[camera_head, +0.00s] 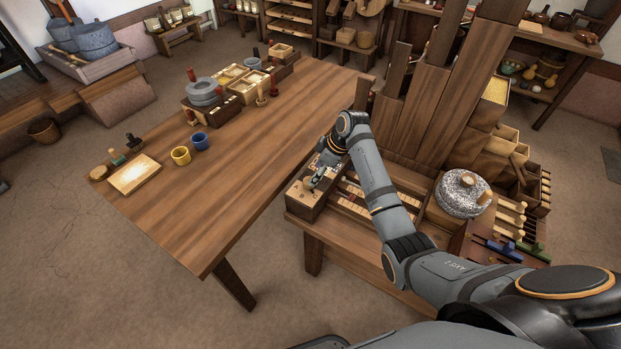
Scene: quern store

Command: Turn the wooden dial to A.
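A small pale wooden piece, perhaps the dial (308,188), shows on that top. It is too small and too covered to read a letter or a pointer direction. My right arm reaches in from the right, and my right gripper (318,178) is pointed down at the box top, at or just over this piece. I cannot tell whether its fingers are open or shut, or whether they touch. My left gripper is out of view.
The long wooden table (265,150) has a broad clear middle. A yellow cup (181,155), a blue cup (200,141) and a light board (134,174) stand at its left. Tall planks (440,110) rise behind my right arm. A speckled millstone (462,194) lies right of it.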

